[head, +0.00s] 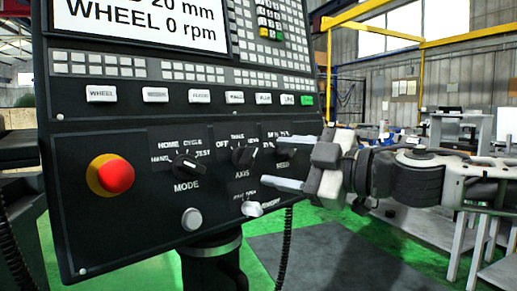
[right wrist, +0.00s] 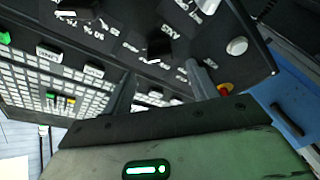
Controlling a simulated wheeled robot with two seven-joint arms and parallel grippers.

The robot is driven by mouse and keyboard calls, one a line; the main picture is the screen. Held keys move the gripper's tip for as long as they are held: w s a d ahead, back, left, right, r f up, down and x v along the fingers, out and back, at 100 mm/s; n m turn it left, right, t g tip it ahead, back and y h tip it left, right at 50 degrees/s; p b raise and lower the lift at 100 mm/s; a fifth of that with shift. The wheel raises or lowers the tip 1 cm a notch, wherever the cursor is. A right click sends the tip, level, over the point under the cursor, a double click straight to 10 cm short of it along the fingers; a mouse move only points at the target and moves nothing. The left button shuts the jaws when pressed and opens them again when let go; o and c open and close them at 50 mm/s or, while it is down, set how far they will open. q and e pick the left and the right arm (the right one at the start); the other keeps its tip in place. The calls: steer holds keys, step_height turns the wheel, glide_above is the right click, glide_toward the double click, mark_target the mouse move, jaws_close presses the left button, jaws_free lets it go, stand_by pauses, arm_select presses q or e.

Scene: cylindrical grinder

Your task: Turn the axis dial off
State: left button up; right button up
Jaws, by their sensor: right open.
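The axis dial (head: 243,158) is a black knob in the middle of the control panel's lower row, with AXIS printed below it and OFF at its upper left. Its exact pointer direction is too small to tell. In the right wrist view the dial (right wrist: 160,48) shows beyond the fingers, near the AXIS lettering. My right gripper (head: 282,166) is open and empty, to the right of the axis dial in the head view, with its fingers pointing left across the panel's right side. Its two fingers (right wrist: 161,88) stand apart in the wrist view. My left gripper is not in view.
The mode dial (head: 187,166) is left of the axis dial, and a red emergency button (head: 116,176) is farther left. A row of white keys (head: 199,96) runs above.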

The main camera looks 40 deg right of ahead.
mark_target(254, 158)
steer(key=p+x, duration=0.1)
steer(key=x, duration=0.1)
steer(key=p+x, duration=0.1)
steer(key=shift+w+a+r+p, duration=0.15)
steer(key=shift+w+r+p, duration=0.1)
steer(key=shift+r+p, duration=0.05)
steer(key=shift+w+a+p, duration=0.15)
steer(key=shift+w+p, duration=0.2)
steer(key=shift+p, duration=0.1)
steer(key=shift+w+f+p, duration=0.1)
steer(key=shift+w+p, duration=0.2)
steer(key=shift+p, duration=0.05)
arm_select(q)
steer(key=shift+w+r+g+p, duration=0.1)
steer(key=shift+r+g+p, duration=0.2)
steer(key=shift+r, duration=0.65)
arm_select(e)
steer(key=shift+w+a+f, duration=0.1)
steer(key=shift+w+f, duration=0.1)
steer(key=shift+w, duration=0.1)
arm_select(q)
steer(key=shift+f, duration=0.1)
arm_select(e)
steer(key=shift+c, duration=0.3)
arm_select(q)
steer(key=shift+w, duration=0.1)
arm_select(e)
steer(key=c, duration=0.9)
